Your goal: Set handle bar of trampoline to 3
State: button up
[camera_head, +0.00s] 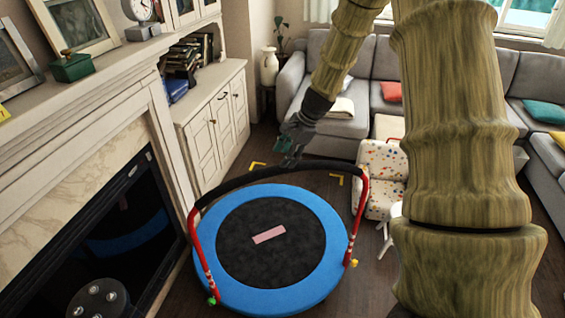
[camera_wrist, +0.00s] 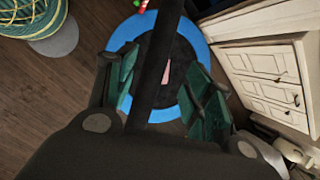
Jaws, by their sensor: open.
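The trampoline (camera_head: 320,232) has a blue rim and a black mat with a pink patch. Its handle bar (camera_head: 240,178) arches over the far side, with a black grip between red posts. Red and white markings show low on the posts, too small to read. A green knob (camera_head: 212,300) is at the left post's foot and a yellow knob (camera_head: 353,262) at the right. My gripper (camera_head: 291,152) is open at the middle of the bar. In the wrist view, the black bar (camera_wrist: 165,45) runs between its green-padded fingers (camera_wrist: 162,98); contact cannot be told.
A fireplace (camera_head: 110,215) and white cabinet (camera_head: 215,125) stand on the left. A spotted chair (camera_head: 382,175) is to the right of the trampoline, with grey sofas (camera_head: 345,115) behind. Yellow corner marks (camera_head: 257,166) lie on the wood floor. My arm hides part of the right side.

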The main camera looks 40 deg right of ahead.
jog(key=v, duration=0.5)
dwell(0.5)
